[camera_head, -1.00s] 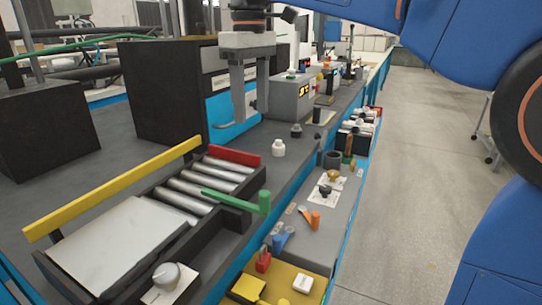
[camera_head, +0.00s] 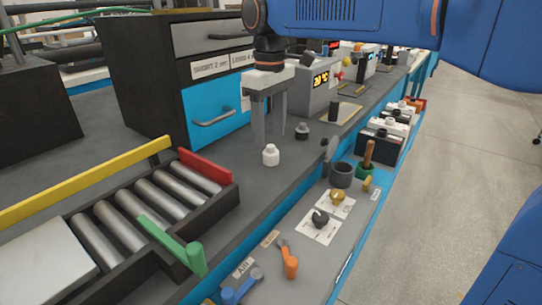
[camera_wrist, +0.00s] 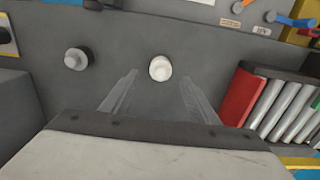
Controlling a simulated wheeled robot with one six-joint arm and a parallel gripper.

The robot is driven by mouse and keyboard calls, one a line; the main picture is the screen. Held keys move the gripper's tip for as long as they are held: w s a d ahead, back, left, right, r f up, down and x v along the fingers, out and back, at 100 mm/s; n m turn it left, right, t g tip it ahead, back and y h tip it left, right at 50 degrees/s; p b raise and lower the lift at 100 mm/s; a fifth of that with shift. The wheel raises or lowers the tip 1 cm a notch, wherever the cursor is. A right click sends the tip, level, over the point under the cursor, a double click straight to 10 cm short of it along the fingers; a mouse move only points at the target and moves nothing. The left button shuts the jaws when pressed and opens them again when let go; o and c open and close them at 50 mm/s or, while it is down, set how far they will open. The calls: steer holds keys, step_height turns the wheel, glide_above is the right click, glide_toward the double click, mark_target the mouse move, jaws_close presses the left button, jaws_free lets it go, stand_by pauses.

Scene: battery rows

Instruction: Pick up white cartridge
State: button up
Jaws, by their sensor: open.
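The white cartridge (camera_head: 271,155) stands upright on the grey bench top, just right of the roller tray. In the wrist view the white cartridge (camera_wrist: 160,68) lies beyond the fingertips, between the lines of the two fingers. My gripper (camera_head: 268,140) points down with its fingers apart and nothing between them. In the wrist view my gripper (camera_wrist: 153,88) also shows open and empty. In the head view the fingers are behind and above the cartridge. I cannot tell the exact gap.
A dark cartridge with a lighter top (camera_head: 302,131) stands close by, behind and right. The roller tray (camera_head: 226,202) with a red end bar (camera_head: 206,171) and green lever (camera_head: 172,242) is at left. A drawer cabinet (camera_head: 150,85) stands behind. The bench around the white cartridge is clear.

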mark_target(271, 145)
step_height(271, 145, down, 5)
steer(key=shift+s+d+r, duration=0.1)
steer(key=shift+d, duration=0.05)
steer(key=shift+c, duration=0.2)
steer(key=c, duration=1.1)
steer(key=shift+r, duration=0.15)
steer(key=shift+r, duration=7.9)
